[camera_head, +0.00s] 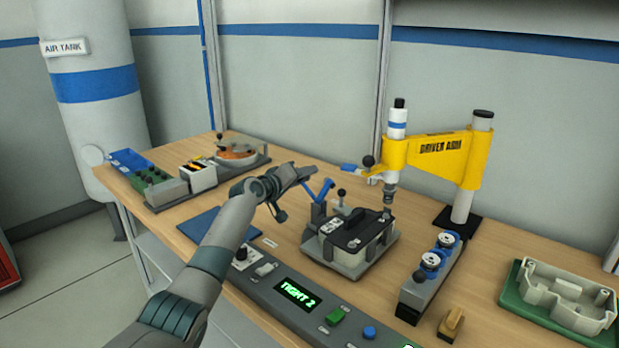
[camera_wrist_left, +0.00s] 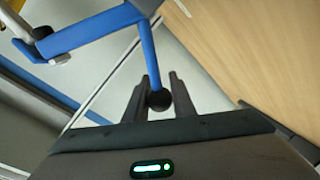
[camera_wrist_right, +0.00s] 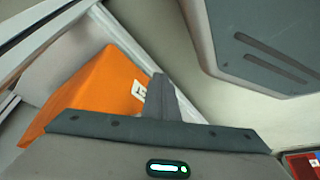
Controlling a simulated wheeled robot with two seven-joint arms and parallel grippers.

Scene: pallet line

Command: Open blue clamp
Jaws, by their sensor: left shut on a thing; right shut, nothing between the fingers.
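The blue clamp (camera_head: 319,201) stands on the bench at the left of the grey fixture, its blue arm raised and tilted. It also shows in the left wrist view as a blue lever (camera_wrist_left: 147,50) ending in a black ball knob (camera_wrist_left: 159,100). My left gripper (camera_head: 308,171) is at the top end of the lever, shut on the knob, which sits between its fingers. The black-topped block (camera_head: 352,231) sits in the fixture. My right gripper (camera_wrist_right: 161,86) is shut and empty in the right wrist view, out of the head view.
The yellow driver arm (camera_head: 440,149) stands behind the fixture. A control panel (camera_head: 310,302) reading "TIGHT 2" runs along the front edge. A rack with blue-and-white round parts (camera_head: 432,262) and a green tray (camera_head: 518,300) lie right. An orange box (camera_wrist_right: 95,90) is close to my right gripper.

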